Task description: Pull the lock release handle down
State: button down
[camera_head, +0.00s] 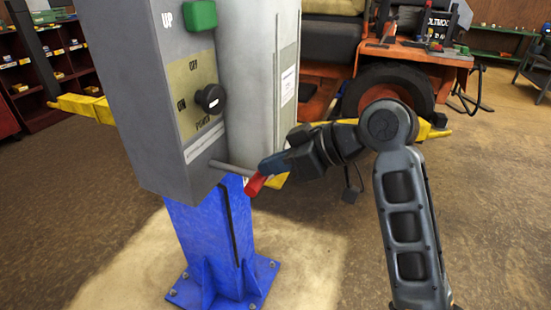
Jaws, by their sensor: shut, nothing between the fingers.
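The lock release handle is a thin grey rod with a red grip (255,185) at its end. It sticks out to the right from the lower front of the grey control box (178,110) and slopes slightly down. My gripper (268,168) is at the red grip, coming from the right, with its fingertips at or just above the grip. The fingers are shut with nothing between them. Whether they touch the grip cannot be told from this view. The fingertips are dark and partly merge with the handle.
The box carries a green UP button (200,15) and a black power knob (211,98). It stands on a blue post (215,235) bolted to the floor. Yellow lift arms (85,106) and an orange mower (390,60) are behind. Floor at front right is clear.

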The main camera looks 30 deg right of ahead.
jog(key=shift+f, duration=0.1)
notch_tip(320, 180, down, 10)
jog(key=t+y+b, duration=0.3)
jog(key=t+b, duration=0.2)
jog(key=b, duration=1.3)
jog(key=shift+w+a+y+b, duration=0.25)
jog(key=shift+w+y+b, duration=0.05)
jog(key=shift+b, duration=0.1)
